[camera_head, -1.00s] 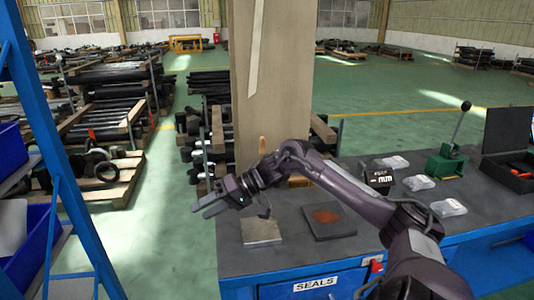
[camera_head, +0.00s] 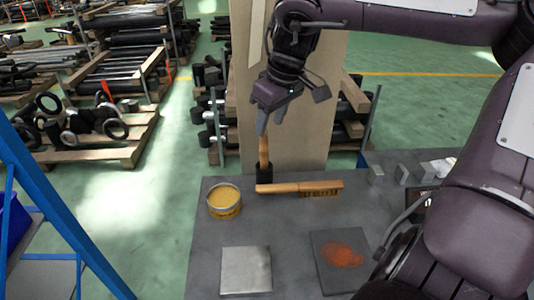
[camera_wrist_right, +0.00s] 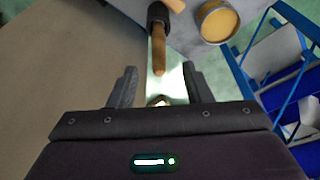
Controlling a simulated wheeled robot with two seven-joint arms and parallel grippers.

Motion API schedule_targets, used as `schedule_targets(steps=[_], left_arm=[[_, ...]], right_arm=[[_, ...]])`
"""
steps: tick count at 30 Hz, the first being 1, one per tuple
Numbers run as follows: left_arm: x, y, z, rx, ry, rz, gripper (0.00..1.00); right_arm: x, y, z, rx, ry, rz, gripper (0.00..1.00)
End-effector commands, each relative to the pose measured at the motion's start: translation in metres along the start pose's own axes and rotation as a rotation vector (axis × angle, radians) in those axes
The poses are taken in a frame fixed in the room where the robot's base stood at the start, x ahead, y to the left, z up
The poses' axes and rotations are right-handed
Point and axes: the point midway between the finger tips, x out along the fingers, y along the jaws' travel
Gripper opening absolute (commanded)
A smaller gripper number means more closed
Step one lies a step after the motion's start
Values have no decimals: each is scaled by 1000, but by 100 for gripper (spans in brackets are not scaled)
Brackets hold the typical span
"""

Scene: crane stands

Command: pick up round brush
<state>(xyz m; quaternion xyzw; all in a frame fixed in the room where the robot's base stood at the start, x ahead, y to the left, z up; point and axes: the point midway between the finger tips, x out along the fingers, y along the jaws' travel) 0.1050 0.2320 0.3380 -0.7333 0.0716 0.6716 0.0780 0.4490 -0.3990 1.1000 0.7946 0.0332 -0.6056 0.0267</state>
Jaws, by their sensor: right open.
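The round brush (camera_head: 263,148) stands upright near the back edge of the bench, its wooden handle up and its lower part black. I cannot tell whether the black part is bristles or a holder. My right gripper (camera_head: 269,124) is open, its fingers pointing down just above the handle's top. In the right wrist view the handle (camera_wrist_right: 158,55) points between the open fingers (camera_wrist_right: 160,82), and nothing is held. My left gripper is not in view.
A flat wooden brush (camera_head: 300,188) lies right in front of the round brush. A yellow tin (camera_head: 224,201) stands to its left. A metal plate (camera_head: 246,270) and a dark plate with a rusty patch (camera_head: 342,258) lie nearer. A wide post (camera_head: 300,110) rises behind the bench.

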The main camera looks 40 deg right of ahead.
Motion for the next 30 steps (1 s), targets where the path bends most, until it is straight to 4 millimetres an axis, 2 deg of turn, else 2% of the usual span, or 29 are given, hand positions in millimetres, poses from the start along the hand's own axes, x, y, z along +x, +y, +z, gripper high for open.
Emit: schedule_targets(steps=[12,21,23,30], left_arm=[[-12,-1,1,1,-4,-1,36],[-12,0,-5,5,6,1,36],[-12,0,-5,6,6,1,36],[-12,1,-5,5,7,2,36]], right_arm=[[55,3,-6,1,-2,-3,45],[62,3,-7,2,3,-3,45],[62,3,-7,2,3,-3,40],[62,3,-7,1,3,-3,8]])
